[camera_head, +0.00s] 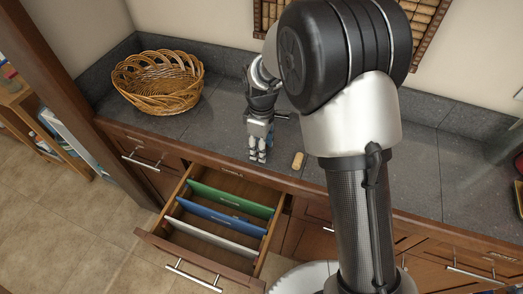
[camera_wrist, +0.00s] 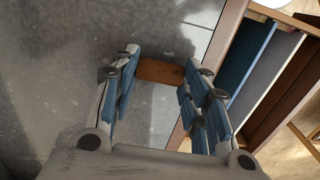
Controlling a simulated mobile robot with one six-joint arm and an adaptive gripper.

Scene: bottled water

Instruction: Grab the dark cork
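A short brown cork (camera_head: 297,160) lies on its side on the dark grey countertop, near its front edge. It looks tan in the head view and darker orange-brown in the wrist view (camera_wrist: 160,71). My gripper (camera_head: 258,156) points down at the counter to the left of the cork, with a visible gap between them in the head view. In the wrist view my gripper (camera_wrist: 158,85) is open, and the cork shows in line with the space between the blue-padded fingertips, near their far end. The fingers do not hold it.
An open drawer (camera_head: 150,236) with green, blue and white dividers juts out below the counter, near my gripper. A wicker basket (camera_head: 158,82) stands at the back left of the counter (camera_head: 215,120). A framed cork board (camera_head: 427,20) hangs on the wall.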

